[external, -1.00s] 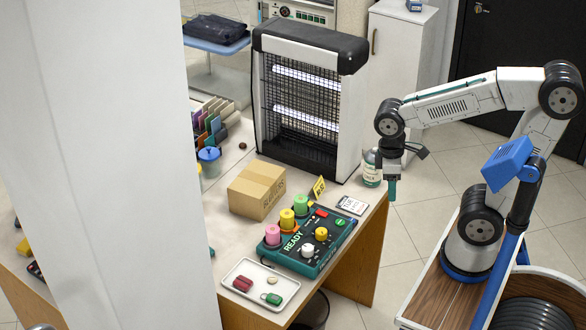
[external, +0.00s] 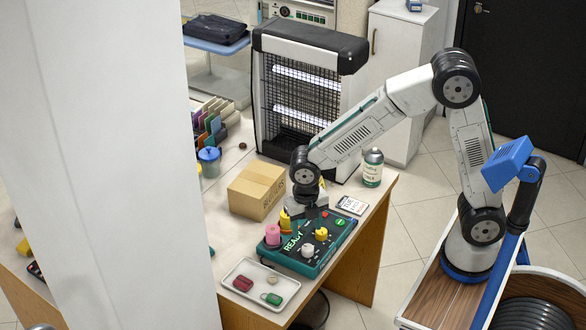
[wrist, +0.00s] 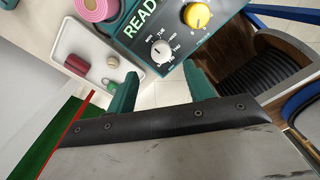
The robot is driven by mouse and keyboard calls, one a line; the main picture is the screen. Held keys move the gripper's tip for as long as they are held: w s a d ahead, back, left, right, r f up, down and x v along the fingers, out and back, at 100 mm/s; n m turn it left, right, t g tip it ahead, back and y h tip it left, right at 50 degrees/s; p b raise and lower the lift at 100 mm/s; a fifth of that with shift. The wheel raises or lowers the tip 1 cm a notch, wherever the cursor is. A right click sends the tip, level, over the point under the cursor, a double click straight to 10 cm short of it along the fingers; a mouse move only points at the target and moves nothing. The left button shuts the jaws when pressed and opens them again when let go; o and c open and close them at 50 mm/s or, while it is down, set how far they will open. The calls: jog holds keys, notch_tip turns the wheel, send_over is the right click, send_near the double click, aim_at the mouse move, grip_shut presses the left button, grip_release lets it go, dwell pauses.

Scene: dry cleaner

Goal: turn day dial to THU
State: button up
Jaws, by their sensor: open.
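The white day dial (wrist: 160,50) sits on the teal READY panel (wrist: 135,42), ringed by small day labels. I cannot make out which label its mark points to. The dial also shows in the external view (external: 308,251), near the front edge of the panel (external: 318,262). A yellow dial (wrist: 196,15) is beside it. My gripper (wrist: 160,86) is open and empty, its two teal fingers apart.
A tray (external: 284,301) with red and green items lies in front of the panel. A pink spool (external: 272,235) stands at the panel's left end. A cardboard box (external: 256,190) and a bottle (external: 372,168) stand behind. A card (external: 352,205) lies by the table's right edge.

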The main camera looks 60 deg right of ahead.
aim_at(307, 246)
notch_tip(307, 246, down, 7)
jog(key=shift+s+d+f, duration=0.1)
jog(key=shift+d+f, duration=0.05)
jog(key=shift+c, duration=0.2)
jog(key=c, duration=0.9)
